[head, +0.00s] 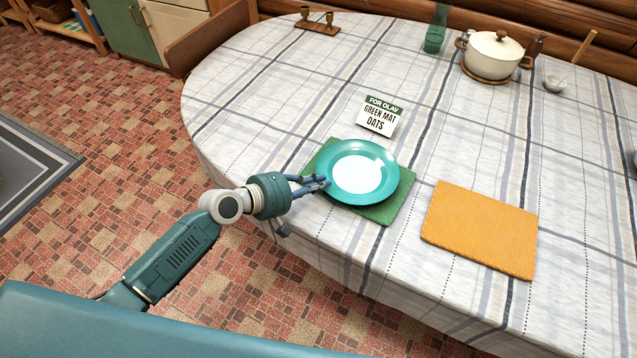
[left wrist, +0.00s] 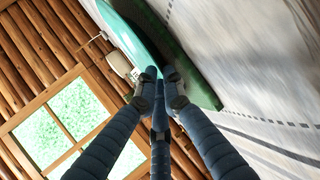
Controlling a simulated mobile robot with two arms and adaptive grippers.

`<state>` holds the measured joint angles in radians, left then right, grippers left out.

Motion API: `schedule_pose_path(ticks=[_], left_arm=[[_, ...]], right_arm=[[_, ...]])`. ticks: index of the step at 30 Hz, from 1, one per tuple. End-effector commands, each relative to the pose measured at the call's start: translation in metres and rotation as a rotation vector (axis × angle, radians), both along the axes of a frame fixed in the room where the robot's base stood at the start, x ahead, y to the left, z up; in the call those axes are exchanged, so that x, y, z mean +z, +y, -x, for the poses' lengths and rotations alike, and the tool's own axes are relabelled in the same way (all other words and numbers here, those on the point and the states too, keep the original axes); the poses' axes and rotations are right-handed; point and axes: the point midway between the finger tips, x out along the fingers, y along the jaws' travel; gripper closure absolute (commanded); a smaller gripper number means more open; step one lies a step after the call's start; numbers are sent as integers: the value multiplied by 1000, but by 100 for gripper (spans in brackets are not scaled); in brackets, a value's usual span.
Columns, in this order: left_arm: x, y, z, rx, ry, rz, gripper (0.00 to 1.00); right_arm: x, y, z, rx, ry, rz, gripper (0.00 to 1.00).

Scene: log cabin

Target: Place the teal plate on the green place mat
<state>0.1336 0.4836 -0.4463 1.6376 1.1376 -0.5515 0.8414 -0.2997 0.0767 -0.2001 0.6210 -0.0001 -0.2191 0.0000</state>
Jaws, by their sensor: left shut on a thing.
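The teal plate (head: 360,172) has a white centre and is over the green place mat (head: 387,211) in the head view. The mat shows around its lower and right edges and at its left corner. My left gripper (head: 325,183) is shut on the plate's left rim. In the left wrist view the fingers (left wrist: 162,75) meet at the teal plate's edge (left wrist: 128,32), with the green mat (left wrist: 200,90) beside it. I cannot tell whether the plate fully touches the mat. My right gripper is in neither view.
An orange mat (head: 482,229) lies to the right. A cream pot (head: 493,54), a green glass (head: 435,38) and a candle holder (head: 317,24) stand farther back. The tablecloth left of the card is clear.

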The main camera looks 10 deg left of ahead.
Motion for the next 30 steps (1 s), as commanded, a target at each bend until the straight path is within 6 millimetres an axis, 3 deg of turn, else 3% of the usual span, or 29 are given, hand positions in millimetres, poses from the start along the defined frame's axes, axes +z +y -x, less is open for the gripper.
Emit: schedule_pose_path(ticks=[5,6,7,17,30], left_arm=[[0,-1,-1,1,-4,3,100],[-2,0,0,0,0,0,89],[-2,0,0,0,0,0,85],[2,0,0,0,0,0,85],[32,51,52,-2,3,-4,85]], right_arm=[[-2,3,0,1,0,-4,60],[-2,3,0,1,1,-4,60],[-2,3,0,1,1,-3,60],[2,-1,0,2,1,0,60],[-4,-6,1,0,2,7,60]])
